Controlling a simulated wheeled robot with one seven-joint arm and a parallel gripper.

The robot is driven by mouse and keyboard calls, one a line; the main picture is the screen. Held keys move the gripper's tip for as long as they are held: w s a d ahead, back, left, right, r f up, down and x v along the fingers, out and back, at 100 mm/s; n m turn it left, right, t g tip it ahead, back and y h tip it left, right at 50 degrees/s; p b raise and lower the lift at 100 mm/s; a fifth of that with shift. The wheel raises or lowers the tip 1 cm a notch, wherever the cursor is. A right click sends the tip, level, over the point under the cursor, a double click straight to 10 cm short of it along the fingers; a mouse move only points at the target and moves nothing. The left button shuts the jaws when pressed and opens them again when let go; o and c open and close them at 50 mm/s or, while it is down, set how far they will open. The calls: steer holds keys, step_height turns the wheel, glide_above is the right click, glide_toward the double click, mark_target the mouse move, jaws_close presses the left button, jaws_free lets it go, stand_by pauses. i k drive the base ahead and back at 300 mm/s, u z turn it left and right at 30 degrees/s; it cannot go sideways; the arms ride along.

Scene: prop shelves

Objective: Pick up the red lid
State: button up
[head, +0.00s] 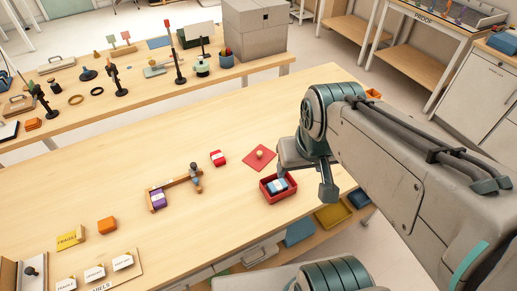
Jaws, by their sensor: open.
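The red lid (251,163) is a flat red square with a small pale knob on top. It lies on the wooden table (220,225), behind and a little left of an open red box (270,198). The box holds blue and white items. My gripper (306,183) is open, with its two fingers spread, to the right of the lid and partly over the box's right side. It appears empty and apart from the lid. My arm hides the table behind and to the right of it.
A small red and white block (218,158) lies left of the lid. A wooden stand (175,187) with a purple block, an orange block (106,225) and a yellow sign (70,239) are farther left. The table in front of the box is clear.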

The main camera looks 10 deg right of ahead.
mark_target(260, 157)
steer(key=k, duration=1.3)
steer(key=z, duration=0.7)
steer(key=i, duration=1.2)
steer(key=u, duration=0.75)
steer(key=i, duration=0.55)
steer(key=u, duration=0.55)
